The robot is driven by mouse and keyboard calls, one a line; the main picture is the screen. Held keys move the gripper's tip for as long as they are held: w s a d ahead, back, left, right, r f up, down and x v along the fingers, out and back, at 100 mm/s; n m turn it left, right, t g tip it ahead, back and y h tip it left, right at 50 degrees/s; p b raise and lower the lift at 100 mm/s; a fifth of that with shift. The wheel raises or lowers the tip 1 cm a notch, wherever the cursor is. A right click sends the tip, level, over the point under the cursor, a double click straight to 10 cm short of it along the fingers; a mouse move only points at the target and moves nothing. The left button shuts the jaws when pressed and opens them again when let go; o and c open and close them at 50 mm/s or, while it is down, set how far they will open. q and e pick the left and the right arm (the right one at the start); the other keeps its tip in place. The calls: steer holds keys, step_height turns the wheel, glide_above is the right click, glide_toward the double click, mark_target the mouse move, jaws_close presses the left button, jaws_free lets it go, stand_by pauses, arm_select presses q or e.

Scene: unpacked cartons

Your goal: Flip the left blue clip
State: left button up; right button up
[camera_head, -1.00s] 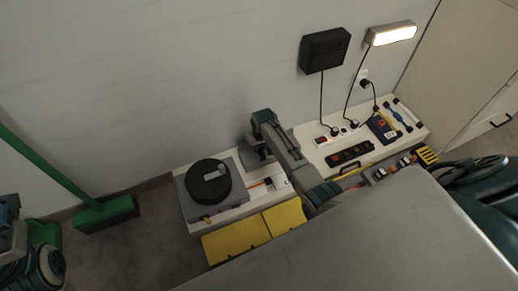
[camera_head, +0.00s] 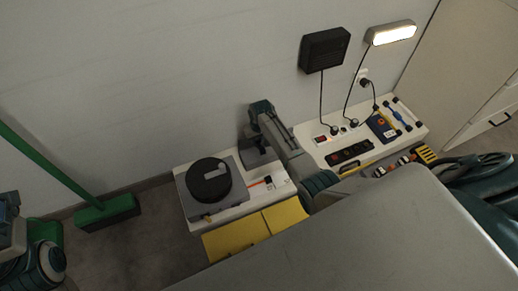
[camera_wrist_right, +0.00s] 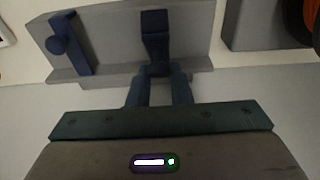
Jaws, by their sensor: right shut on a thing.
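In the right wrist view a dark blue clip (camera_wrist_right: 155,35) stands on a grey bracket (camera_wrist_right: 112,35). My right gripper (camera_wrist_right: 155,88) is shut on this clip at its lower end. A second blue clip (camera_wrist_right: 72,45), with a round knob, sits on the bracket at the left of that view, apart from my fingers. In the head view my right gripper (camera_head: 258,158) is over the left white bench, beside the grey box; my arm hides much of it. The clips are too hidden there to tell their pose. Only links of my left arm show at the left edge.
A grey box with a black round reel (camera_head: 210,180) stands close left of my right gripper. Yellow panels (camera_head: 235,235) are at the bench front. A power strip (camera_head: 349,153) and blue tool (camera_head: 383,127) lie on the right bench. The wall is close behind.

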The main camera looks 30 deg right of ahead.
steer(key=shift+w+r, duration=0.25)
steer(key=shift+w, duration=0.25)
steer(key=shift+w+r, duration=0.2)
steer(key=shift+w, duration=0.3)
jaws_close()
steer(key=shift+w+r, duration=0.1)
steer(key=shift+w, duration=0.05)
